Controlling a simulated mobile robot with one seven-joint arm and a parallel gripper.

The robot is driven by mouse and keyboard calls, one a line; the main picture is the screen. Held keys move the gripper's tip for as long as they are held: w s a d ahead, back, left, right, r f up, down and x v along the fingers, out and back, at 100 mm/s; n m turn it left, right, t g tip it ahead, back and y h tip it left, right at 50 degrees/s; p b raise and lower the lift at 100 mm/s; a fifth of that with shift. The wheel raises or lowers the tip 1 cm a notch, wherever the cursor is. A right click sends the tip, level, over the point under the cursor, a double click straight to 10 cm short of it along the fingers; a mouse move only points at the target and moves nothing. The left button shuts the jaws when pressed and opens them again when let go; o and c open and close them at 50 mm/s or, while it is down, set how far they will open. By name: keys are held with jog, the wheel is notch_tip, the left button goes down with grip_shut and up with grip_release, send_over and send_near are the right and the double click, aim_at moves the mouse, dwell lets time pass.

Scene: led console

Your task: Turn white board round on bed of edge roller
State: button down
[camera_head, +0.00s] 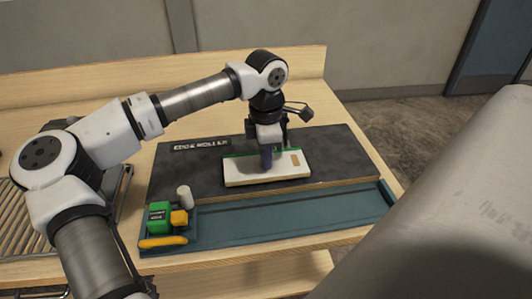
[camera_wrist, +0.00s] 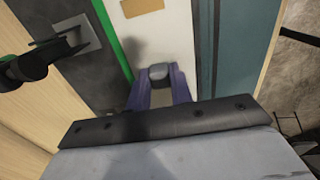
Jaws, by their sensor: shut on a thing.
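The white board (camera_head: 240,174) lies flat on the dark bed of the edge roller (camera_head: 340,155). A green strip (camera_head: 235,155) runs along its far long edge, and a tan patch (camera_head: 295,159) marks its right end. My gripper (camera_head: 267,160) points down over the board's middle. In the wrist view, the purple fingers of my gripper (camera_wrist: 160,86) are shut on a small grey block (camera_wrist: 159,72) that appears to be a grip on the board. The fingers hide part of the board. The white board (camera_wrist: 155,35) continues away from the fingers in the wrist view.
A teal tray (camera_head: 290,222) runs along the bed's near side. At its left end are a green box (camera_head: 158,216), a yellow block (camera_head: 179,218), a yellow-orange piece (camera_head: 163,241) and a white cylinder (camera_head: 184,196). The bed's right part is clear.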

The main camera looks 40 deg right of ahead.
jog(key=shift+f+b, duration=0.35)
jog(key=shift+f, duration=0.1)
dwell(0.3)
jog(key=c, duration=1.2)
grip_release()
jog(key=shift+o, duration=0.2)
notch_tip(320, 180, up, 14)
jog(key=b, duration=0.2)
jog(key=shift+f, duration=0.1)
